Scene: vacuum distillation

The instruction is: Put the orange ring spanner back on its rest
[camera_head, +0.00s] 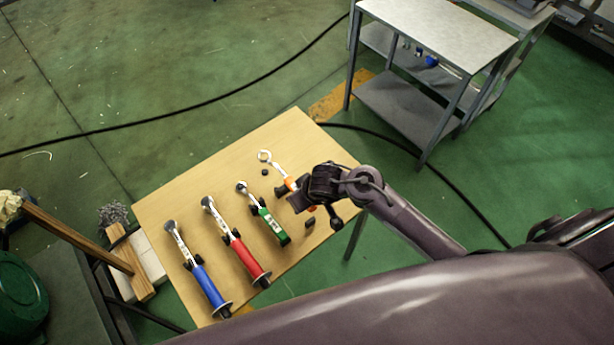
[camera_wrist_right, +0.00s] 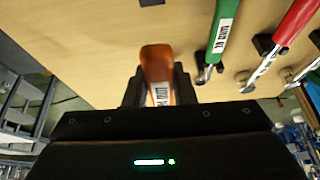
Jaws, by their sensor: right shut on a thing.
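The orange ring spanner (camera_head: 281,172) has a metal shaft, a ring head and an orange handle. My right gripper (camera_head: 296,195) is shut on its handle, over the right part of the wooden table. In the right wrist view the orange handle (camera_wrist_right: 157,66) sits between the two dark fingers (camera_wrist_right: 159,92). Two small dark blocks, one near the ring head (camera_head: 265,172) and one near the handle end (camera_head: 309,222), look like its rest. Both are bare, and the spanner shows just beyond their line. I cannot tell its exact height above the table. My left gripper is not in view.
Green (camera_head: 268,220), red (camera_head: 240,250) and blue (camera_head: 204,281) handled spanners lie in a row on dark supports on the wooden table (camera_head: 160,209); the green one is closest. A grey metal trolley (camera_head: 440,30) stands beyond the table. A black cable crosses the floor.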

